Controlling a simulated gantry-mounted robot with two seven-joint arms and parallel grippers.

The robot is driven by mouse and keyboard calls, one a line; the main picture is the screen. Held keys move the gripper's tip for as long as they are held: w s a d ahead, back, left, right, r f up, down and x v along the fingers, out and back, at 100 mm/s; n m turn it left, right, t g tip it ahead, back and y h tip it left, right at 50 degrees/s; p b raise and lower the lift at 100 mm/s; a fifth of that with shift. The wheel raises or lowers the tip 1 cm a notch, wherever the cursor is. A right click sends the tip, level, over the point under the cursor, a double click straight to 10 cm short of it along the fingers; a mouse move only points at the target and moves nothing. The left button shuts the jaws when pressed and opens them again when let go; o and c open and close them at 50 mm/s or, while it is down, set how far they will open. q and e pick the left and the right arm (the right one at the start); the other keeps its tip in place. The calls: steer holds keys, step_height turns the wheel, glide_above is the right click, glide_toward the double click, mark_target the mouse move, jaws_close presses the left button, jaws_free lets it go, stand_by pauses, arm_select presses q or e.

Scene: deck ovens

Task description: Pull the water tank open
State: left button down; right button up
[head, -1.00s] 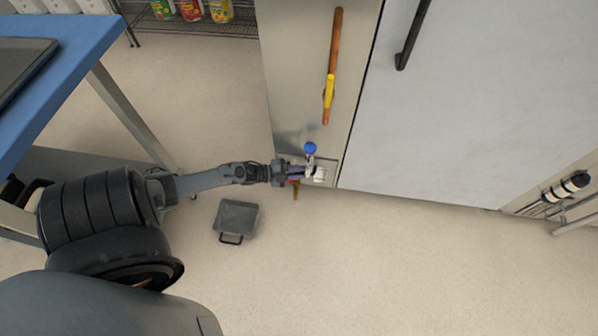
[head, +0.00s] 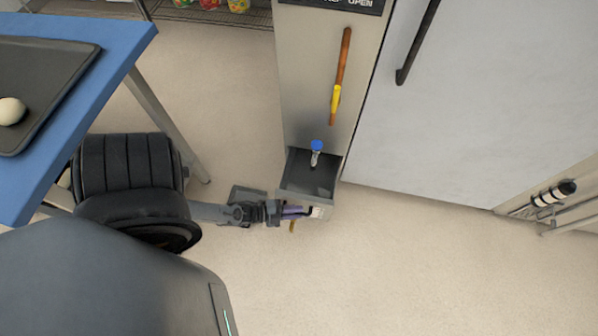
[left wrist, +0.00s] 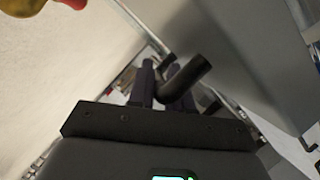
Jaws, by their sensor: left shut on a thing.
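The water tank (head: 308,172) is a grey open-topped drawer standing out from the bottom of the tall metal panel in the head view. Its dark inside shows. My left gripper (head: 303,211) is at the tank's front, low down, with its arm coming from the left. In the left wrist view the fingers (left wrist: 163,85) are closed around a black bar handle (left wrist: 188,80), and the tank's grey side (left wrist: 222,45) fills the upper right. The exact grip is partly hidden. My right gripper is not in view.
A blue-topped tap (head: 316,150) stands over the tank. A handle with yellow tape (head: 337,95) is on the panel above. A blue table (head: 105,75) with a dark tray (head: 50,85) is at left. A grey floor pan (head: 245,192) lies partly behind my arm. Floor at right is clear.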

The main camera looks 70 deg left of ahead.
arm_select(q)
steer(key=shift+s+d, duration=0.35)
steer(key=shift+d, duration=0.2)
steer(key=shift+s+d, duration=0.35)
steer(key=shift+d, duration=0.2)
steer(key=c, duration=1.4)
jaws_free()
steer(key=p+v, duration=0.3)
steer(key=v, duration=0.7)
steer(key=shift+s, duration=0.4)
steer(key=shift+a, duration=0.1)
